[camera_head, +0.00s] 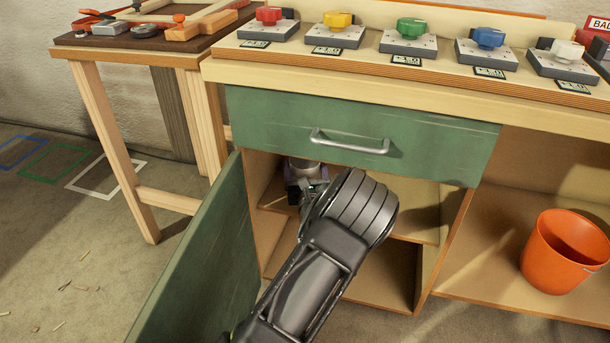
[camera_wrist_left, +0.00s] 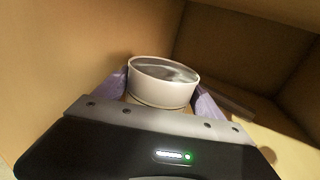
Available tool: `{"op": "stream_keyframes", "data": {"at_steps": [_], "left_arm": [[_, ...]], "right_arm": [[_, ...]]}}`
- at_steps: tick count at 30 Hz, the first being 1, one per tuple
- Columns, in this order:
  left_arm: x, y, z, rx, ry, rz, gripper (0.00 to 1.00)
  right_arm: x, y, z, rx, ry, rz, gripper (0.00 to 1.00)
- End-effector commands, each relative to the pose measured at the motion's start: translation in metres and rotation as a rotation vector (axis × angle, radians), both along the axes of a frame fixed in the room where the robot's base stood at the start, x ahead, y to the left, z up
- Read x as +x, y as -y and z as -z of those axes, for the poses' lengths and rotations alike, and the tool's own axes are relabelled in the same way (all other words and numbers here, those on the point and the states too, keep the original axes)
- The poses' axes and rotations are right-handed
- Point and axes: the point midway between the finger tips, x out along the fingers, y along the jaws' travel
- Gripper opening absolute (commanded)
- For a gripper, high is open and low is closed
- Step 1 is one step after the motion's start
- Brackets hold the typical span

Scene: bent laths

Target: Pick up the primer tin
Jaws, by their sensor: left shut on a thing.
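The primer tin (camera_wrist_left: 163,95) is a pale round tin with a grey top in the left wrist view. In the head view only a small part of the tin (camera_head: 305,166) shows inside the open cabinet, under the green drawer. My left gripper (camera_head: 306,182) reaches into the cabinet and is shut on the tin. In the left wrist view the purple fingers of the gripper (camera_wrist_left: 160,92) lie on both sides of it. I cannot tell whether the tin touches the shelf. My right gripper is not in view.
The green cabinet door (camera_head: 205,265) stands open left of my arm. The closed green drawer (camera_head: 270,118) with a metal handle is just above. Cabinet walls and a shelf (camera_head: 415,215) surround the gripper. An orange bucket (camera_head: 562,255) stands in the right bay.

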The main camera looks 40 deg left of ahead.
Motion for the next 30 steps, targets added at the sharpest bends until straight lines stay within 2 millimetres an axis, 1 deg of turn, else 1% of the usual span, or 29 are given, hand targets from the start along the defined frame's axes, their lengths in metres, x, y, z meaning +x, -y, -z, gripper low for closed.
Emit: {"op": "stream_keyframes", "data": {"at_steps": [1, 2, 23, 30], "left_arm": [[-0.0001, -0.0001, 0.0001, 0.0, 0.0, -0.001, 0.7], [-0.0001, -0.0001, 0.0001, 0.0, 0.0, -0.001, 0.67], [-0.0003, -0.0004, 0.0003, -0.001, 0.0, -0.001, 0.1], [0.0, -0.0006, -0.0016, 0.001, 0.003, -0.001, 0.09]], "right_arm": [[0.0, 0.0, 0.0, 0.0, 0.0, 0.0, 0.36], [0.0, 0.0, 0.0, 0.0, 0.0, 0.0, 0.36], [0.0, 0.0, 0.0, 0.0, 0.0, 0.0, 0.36], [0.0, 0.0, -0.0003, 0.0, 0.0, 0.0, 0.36]]}}
